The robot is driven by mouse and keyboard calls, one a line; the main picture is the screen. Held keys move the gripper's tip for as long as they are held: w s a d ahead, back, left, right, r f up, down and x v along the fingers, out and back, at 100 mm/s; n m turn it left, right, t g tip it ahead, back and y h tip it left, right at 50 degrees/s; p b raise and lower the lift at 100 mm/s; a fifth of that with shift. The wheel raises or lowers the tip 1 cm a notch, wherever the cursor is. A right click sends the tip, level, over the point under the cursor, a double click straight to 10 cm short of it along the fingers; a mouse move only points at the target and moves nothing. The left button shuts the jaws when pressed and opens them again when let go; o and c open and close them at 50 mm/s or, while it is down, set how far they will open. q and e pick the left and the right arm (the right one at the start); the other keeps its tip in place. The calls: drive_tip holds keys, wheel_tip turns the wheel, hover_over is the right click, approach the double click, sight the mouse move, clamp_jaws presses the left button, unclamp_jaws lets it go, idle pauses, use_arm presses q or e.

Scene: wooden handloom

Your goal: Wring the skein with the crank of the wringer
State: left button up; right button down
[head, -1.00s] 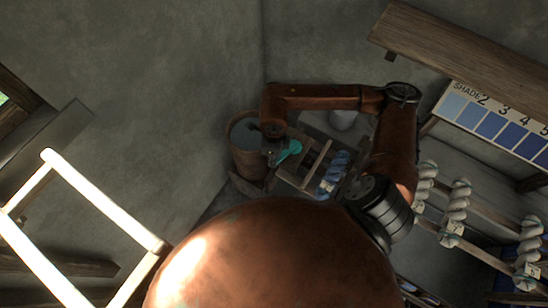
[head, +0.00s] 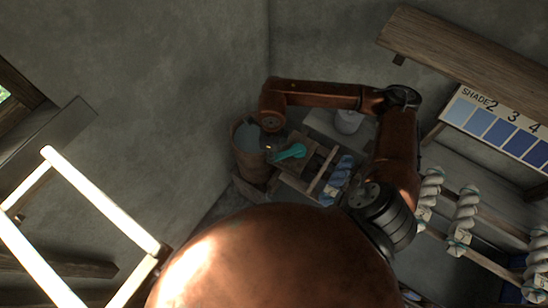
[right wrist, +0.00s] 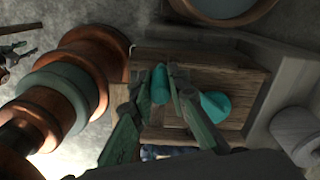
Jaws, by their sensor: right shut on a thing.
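The wringer (head: 318,186) is a low wooden frame in the corner, with a teal crank (head: 291,152) at its left end. A blue skein (head: 339,178) with pale parts hangs at its right side. My right gripper (head: 271,148) reaches down to the crank; its fingers are small and dark in the head view. In the right wrist view my right gripper (right wrist: 162,88) has its fingers on both sides of the crank's upright teal grip (right wrist: 159,84), shut on it. Another teal part (right wrist: 216,105) shows beside the right finger. My left gripper is out of view.
A wooden tub (head: 250,160) of dark liquid stands left of the wringer, close to my gripper. White twisted skeins (head: 464,215) hang on a rack at right, below a shade chart (head: 500,125). A bright pale frame (head: 105,200) stands at left.

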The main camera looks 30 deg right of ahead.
drive_tip(key=shift+w+d+b, duration=2.3)
drive_tip(key=shift+w+d, duration=1.95)
drive_tip(key=shift+d, duration=1.05)
drive_tip(key=s+d+p, duration=0.1)
drive_tip(key=s+d, duration=0.3)
drive_tip(key=d, duration=0.4)
drive_tip(key=shift+s+d, duration=0.2)
drive_tip(key=shift+d, duration=0.1)
drive_tip(key=shift+s+a+f, duration=0.1)
drive_tip(key=shift+a+f, duration=0.05)
idle(0.5)
